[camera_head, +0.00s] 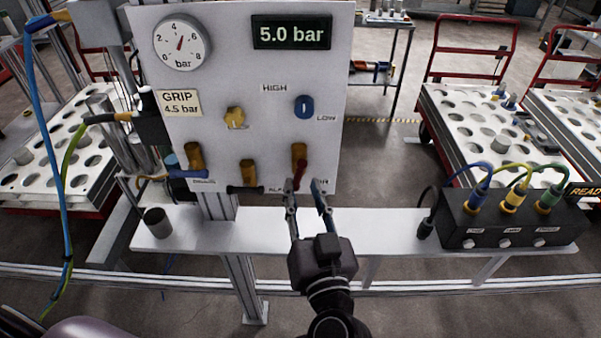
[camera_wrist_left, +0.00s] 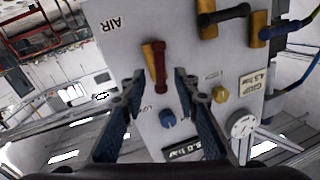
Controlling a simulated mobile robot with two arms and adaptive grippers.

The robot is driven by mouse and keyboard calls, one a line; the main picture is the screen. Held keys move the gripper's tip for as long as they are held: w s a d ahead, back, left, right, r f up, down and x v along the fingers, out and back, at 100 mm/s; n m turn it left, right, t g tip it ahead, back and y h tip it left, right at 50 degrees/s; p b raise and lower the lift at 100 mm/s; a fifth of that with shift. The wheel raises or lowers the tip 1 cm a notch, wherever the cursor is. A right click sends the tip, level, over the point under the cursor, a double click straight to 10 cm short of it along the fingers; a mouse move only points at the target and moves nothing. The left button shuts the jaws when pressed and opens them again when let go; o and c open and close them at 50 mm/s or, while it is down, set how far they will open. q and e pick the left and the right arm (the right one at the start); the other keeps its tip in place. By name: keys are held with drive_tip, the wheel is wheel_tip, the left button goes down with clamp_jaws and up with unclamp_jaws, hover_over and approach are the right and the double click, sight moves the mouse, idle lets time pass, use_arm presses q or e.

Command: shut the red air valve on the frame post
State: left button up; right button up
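The red air valve handle (camera_head: 300,171) is at the lower right of the white panel (camera_head: 262,72). It runs along its brass body (camera_head: 298,152), in line with it, above a partly hidden label. In the left wrist view the red handle (camera_wrist_left: 159,62) lies ahead of the fingers, beside the word AIR. My left gripper (camera_head: 306,188) is open, with its fingertips just below and in front of the handle. In the left wrist view its fingers (camera_wrist_left: 158,84) are spread apart with nothing between the pads. Contact with the handle cannot be told. My right gripper is not in view.
A blue-handled valve (camera_head: 200,181) and a black-handled valve (camera_head: 245,190) sit left, their handles crosswise. Above are a yellow knob (camera_head: 235,118), a blue knob (camera_head: 304,107) and a gauge (camera_head: 182,43). A cup (camera_head: 157,223) and a black connector box (camera_head: 512,222) stand on the shelf (camera_head: 385,237).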

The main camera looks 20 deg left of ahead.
sight(300, 177)
use_arm(q)
drive_tip(key=shift+p+x, duration=0.55)
drive_tip(key=shift+x, duration=1.25)
drive_tip(key=shift+f, duration=0.1)
clamp_jaws()
